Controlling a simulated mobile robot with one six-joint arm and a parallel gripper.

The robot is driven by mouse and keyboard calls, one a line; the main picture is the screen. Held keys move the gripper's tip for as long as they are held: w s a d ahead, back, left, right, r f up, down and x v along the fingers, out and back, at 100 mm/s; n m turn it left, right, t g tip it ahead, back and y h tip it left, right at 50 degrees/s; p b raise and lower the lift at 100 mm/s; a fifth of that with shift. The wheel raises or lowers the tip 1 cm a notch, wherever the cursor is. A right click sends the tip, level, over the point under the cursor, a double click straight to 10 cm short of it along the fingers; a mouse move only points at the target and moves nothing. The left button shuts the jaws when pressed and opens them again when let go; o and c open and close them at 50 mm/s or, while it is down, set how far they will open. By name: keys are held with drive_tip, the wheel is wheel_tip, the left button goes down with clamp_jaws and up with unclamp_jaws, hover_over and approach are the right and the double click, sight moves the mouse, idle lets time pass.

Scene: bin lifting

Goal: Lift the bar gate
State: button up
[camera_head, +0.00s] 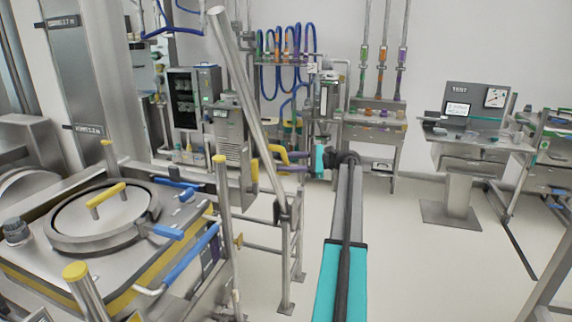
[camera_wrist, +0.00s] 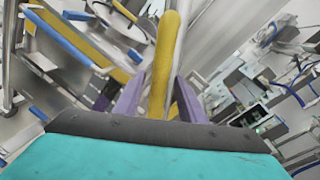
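The bar gate (camera_head: 243,90) is a long grey metal bar, tilted steeply up and left from its pivot on a post. A yellow handle (camera_head: 277,151) shows beside the bar and my gripper. In the wrist view the yellow handle (camera_wrist: 167,50) runs up between the purple fingers, with a pale gap beside it. My gripper (camera_head: 289,167), with purple fingers and a teal body, is at the handle to the right of the bar; it also shows in the wrist view (camera_wrist: 160,90). The fingers stand apart around the handle. Contact with it cannot be told.
A metal vessel with a round lid (camera_head: 102,217) and blue and yellow handles stands at the left. A grey cabinet (camera_head: 194,98) and a dispensing station (camera_head: 372,120) stand at the back. A test desk (camera_head: 470,140) is at the right. The floor (camera_head: 420,260) at the right is clear.

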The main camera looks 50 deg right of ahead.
drive_tip(key=shift+d, duration=0.1)
drive_tip(key=b+v, duration=0.1)
drive_tip(key=v, duration=1.2)
drive_tip(key=shift+s, duration=0.35)
drive_tip(key=shift+d, duration=0.1)
